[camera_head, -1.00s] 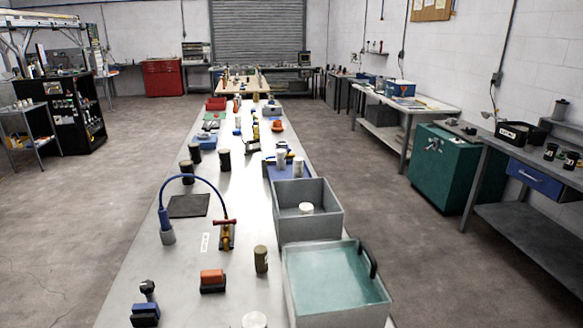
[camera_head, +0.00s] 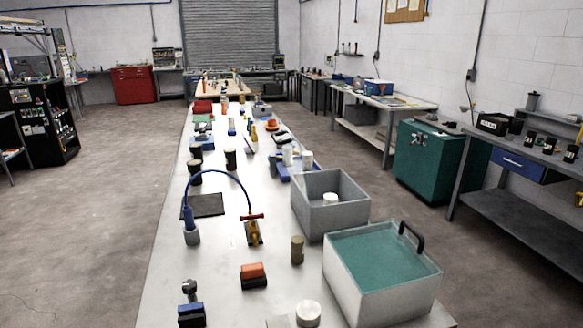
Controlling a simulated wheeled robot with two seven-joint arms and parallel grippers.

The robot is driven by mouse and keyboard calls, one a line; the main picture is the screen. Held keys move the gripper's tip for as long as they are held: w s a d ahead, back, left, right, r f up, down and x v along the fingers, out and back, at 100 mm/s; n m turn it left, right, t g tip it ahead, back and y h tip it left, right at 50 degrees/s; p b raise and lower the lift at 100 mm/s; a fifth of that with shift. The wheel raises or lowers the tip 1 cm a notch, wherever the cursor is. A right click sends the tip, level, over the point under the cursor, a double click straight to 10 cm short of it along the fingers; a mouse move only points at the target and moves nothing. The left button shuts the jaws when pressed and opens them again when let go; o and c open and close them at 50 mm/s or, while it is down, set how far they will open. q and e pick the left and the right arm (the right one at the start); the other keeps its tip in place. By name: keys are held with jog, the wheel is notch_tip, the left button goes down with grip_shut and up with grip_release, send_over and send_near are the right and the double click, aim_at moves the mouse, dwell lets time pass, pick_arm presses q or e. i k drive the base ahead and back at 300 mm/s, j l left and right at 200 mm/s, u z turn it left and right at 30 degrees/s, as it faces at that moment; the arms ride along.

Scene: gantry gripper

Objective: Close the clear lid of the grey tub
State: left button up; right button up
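A grey tub (camera_head: 372,298) stands at the near right of the long bench. A teal, see-through-looking surface (camera_head: 385,259) spans its top within the pale rim. A black handle (camera_head: 411,236) stands up at its right side. I cannot tell whether this surface is a lid or what lies inside. Behind it stands a second grey tub (camera_head: 325,221), open at the top, with a white cylinder (camera_head: 330,199) in it. No separate clear lid can be made out. Neither of my grippers is in view.
The long bench (camera_head: 190,265) carries a brown cylinder (camera_head: 297,250), an orange-and-black block (camera_head: 254,275), a white round piece (camera_head: 308,314) and a blue curved hose (camera_head: 213,174) left of the tubs. A green cabinet (camera_head: 420,160) stands across the right aisle. Floor is clear on both sides.

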aim_at(290, 166)
jog(key=i+l, duration=0.1)
jog(key=l, duration=0.35)
jog(key=i+l, duration=0.15)
jog(key=l, duration=0.35)
jog(key=i+l, duration=0.1)
jog(key=l, duration=0.35)
